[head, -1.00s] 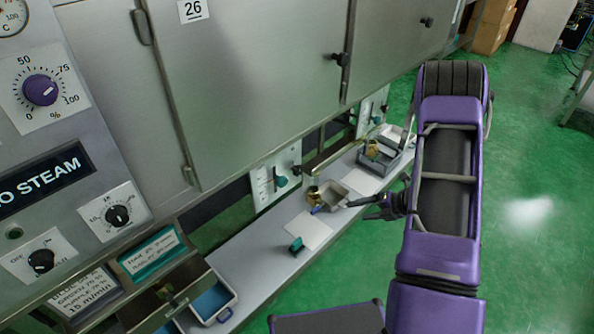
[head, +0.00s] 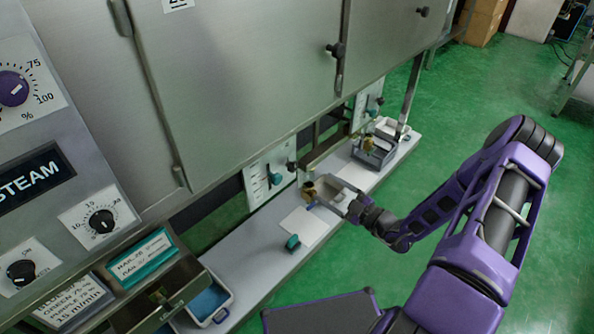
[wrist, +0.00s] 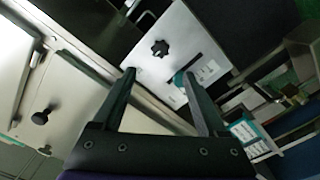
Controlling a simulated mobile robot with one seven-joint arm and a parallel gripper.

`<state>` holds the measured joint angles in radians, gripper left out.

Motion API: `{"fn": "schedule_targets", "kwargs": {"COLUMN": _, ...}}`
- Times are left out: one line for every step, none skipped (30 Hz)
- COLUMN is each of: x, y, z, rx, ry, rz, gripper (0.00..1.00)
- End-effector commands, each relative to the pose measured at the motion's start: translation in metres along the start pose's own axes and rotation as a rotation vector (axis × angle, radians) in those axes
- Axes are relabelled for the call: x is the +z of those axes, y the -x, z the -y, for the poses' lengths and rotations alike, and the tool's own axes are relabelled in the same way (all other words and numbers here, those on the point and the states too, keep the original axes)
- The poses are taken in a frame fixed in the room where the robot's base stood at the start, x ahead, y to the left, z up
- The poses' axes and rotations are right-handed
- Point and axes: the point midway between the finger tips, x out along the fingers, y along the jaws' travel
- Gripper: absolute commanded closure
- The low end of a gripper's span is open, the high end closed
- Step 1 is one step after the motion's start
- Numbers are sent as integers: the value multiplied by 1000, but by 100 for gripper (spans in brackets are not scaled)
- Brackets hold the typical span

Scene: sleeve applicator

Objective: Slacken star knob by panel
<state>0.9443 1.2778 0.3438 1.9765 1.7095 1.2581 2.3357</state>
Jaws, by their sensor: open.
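A black star knob (wrist: 160,48) sits on a pale panel (wrist: 165,22) in the wrist view, with a teal lever (wrist: 178,79) beside it. In the head view the nearer white panel (head: 257,186) carries a teal handle (head: 274,178), and a dark knob (head: 291,166) shows at its right edge. My gripper (wrist: 159,72) is open and empty. Its two dark fingers point towards the panel, and the star knob appears between and beyond the fingertips, apart from them. In the head view my gripper (head: 352,207) is over the shelf, right of the panel.
The grey shelf (head: 262,250) holds white sheets, a teal item (head: 293,243), a brass-coloured piece (head: 309,190) and a grey tray (head: 374,153). A second panel (head: 368,102) stands farther back. Steel cabinet doors (head: 240,80) overhang the shelf. Green floor is open at right.

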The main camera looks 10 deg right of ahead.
Motion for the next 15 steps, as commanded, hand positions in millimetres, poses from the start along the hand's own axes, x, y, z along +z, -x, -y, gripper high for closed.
{"fn": "schedule_targets", "kwargs": {"x": 0, "y": -13, "z": 2, "rx": -4, "ry": 0, "rz": -3, "gripper": 25}}
{"fn": "schedule_targets", "kwargs": {"x": 0, "y": -19, "z": 2, "rx": -3, "ry": 1, "rz": -2, "gripper": 25}}
{"fn": "schedule_targets", "kwargs": {"x": 0, "y": -28, "z": 2, "rx": -3, "ry": 2, "rz": -3, "gripper": 25}}
{"fn": "schedule_targets", "kwargs": {"x": 0, "y": -35, "z": 2, "rx": -3, "ry": 2, "rz": -3, "gripper": 25}}
{"fn": "schedule_targets", "kwargs": {"x": 0, "y": -41, "z": 2, "rx": -3, "ry": 1, "rz": -2, "gripper": 25}}
{"fn": "schedule_targets", "kwargs": {"x": 1, "y": -50, "z": 3, "rx": -5, "ry": 2, "rz": -2, "gripper": 25}}
{"fn": "schedule_targets", "kwargs": {"x": 1, "y": -57, "z": 2, "rx": -3, "ry": 2, "rz": -2, "gripper": 25}}
{"fn": "schedule_targets", "kwargs": {"x": 0, "y": -64, "z": 2, "rx": -3, "ry": 3, "rz": -3, "gripper": 25}}
{"fn": "schedule_targets", "kwargs": {"x": 0, "y": -72, "z": 2, "rx": -3, "ry": 2, "rz": -2, "gripper": 25}}
{"fn": "schedule_targets", "kwargs": {"x": 1, "y": -77, "z": 2, "rx": -4, "ry": 3, "rz": -1, "gripper": 25}}
{"fn": "schedule_targets", "kwargs": {"x": 1, "y": -83, "z": 2, "rx": -4, "ry": 3, "rz": -1, "gripper": 25}}
{"fn": "schedule_targets", "kwargs": {"x": 1, "y": -90, "z": 2, "rx": -3, "ry": 2, "rz": 0, "gripper": 25}}
{"fn": "schedule_targets", "kwargs": {"x": 0, "y": -95, "z": 2, "rx": -3, "ry": 2, "rz": -1, "gripper": 25}}
{"fn": "schedule_targets", "kwargs": {"x": 0, "y": -100, "z": 2, "rx": -3, "ry": 2, "rz": -2, "gripper": 25}}
{"fn": "schedule_targets", "kwargs": {"x": 1, "y": -105, "z": 2, "rx": -2, "ry": 2, "rz": -1, "gripper": 25}}
